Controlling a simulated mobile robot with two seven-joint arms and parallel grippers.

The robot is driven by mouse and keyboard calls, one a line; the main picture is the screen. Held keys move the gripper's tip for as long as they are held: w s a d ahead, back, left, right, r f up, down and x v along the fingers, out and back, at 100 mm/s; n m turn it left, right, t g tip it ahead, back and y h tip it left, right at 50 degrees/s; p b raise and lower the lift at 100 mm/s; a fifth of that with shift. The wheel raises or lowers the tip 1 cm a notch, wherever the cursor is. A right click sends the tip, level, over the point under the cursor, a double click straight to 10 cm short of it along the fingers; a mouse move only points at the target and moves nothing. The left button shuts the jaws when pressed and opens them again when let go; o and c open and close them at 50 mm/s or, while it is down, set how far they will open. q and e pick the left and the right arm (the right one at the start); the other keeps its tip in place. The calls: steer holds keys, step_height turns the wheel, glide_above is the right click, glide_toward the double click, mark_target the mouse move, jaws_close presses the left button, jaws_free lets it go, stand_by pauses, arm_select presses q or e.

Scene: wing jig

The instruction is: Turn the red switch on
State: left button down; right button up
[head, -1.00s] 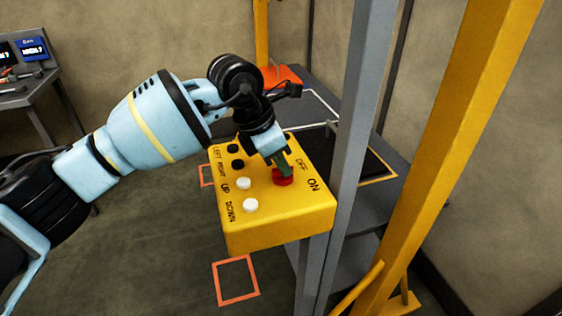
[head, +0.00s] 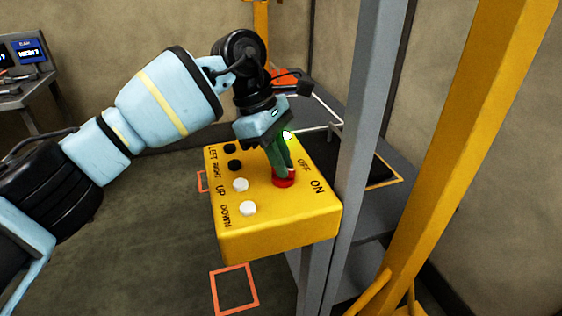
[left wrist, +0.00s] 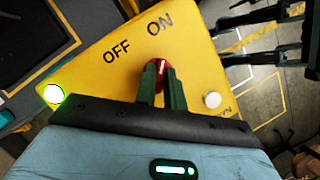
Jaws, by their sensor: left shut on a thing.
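The red switch (head: 284,182) is a round knob on top of the yellow control box (head: 275,238), beside the printed OFF and ON. My left gripper (head: 284,170) reaches down from above, its green fingers shut on the red switch. In the left wrist view the switch (left wrist: 161,66) shows between the two fingertips (left wrist: 160,72), with a pale mark on the side towards ON. My right gripper is not identifiable in view.
The box also carries two white buttons (head: 241,185) (head: 249,208) and two black buttons (head: 230,149) (head: 235,165). A grey post (head: 357,150) stands right beside the box, and a yellow beam (head: 455,150) farther right. A dark table lies behind.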

arm_select(q)
steer(key=shift+m, duration=0.3)
stand_by(0.4)
steer(key=c, duration=1.5)
jaws_free()
steer(key=shift+r, duration=0.1)
steer(key=v, duration=0.7)
steer(key=shift+w+r+b, duration=0.15)
steer(key=shift+r+b, duration=0.1)
steer(key=shift+b, duration=0.1)
